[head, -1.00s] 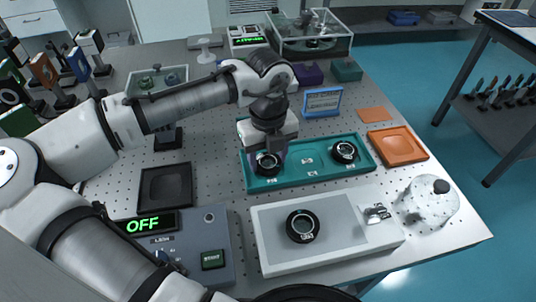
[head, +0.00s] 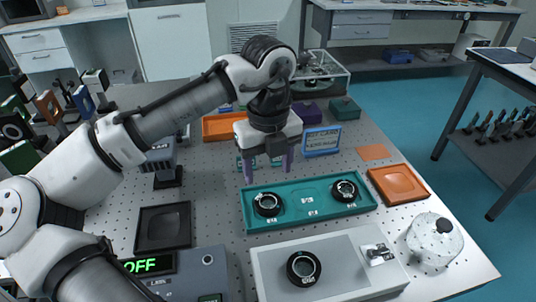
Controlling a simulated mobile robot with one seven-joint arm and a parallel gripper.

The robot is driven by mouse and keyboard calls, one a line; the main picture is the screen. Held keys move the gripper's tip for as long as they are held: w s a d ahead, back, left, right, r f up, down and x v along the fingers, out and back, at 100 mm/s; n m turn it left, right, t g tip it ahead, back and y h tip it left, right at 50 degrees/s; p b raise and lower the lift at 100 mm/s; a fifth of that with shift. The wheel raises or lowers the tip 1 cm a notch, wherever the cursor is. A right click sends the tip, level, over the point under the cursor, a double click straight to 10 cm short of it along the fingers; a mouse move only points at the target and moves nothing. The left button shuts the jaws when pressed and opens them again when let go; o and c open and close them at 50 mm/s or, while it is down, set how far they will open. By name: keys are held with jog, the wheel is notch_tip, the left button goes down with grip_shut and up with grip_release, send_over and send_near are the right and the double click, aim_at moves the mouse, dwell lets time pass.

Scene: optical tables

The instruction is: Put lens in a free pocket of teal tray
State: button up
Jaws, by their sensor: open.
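The teal tray (head: 290,219) lies on the perforated table. A black-ringed lens (head: 267,205) sits in its left pocket and another black-ringed lens (head: 344,190) in its right pocket. The middle between them holds no lens, only small white labels. A third black-ringed lens (head: 303,268) rests on the grey top of a white plate in front of the tray. My gripper (head: 268,172) points down with its two fingers spread and nothing between them. It is above and behind the left lens, apart from it.
An orange tray (head: 398,184) lies right of the teal tray, and a white round jar (head: 434,240) stands at the front right. A black square tray (head: 163,228) is at left, above the OFF display box (head: 150,264). A blue-framed sign (head: 321,141) stands behind the teal tray.

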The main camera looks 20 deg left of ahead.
jog(key=shift+r, duration=1.55)
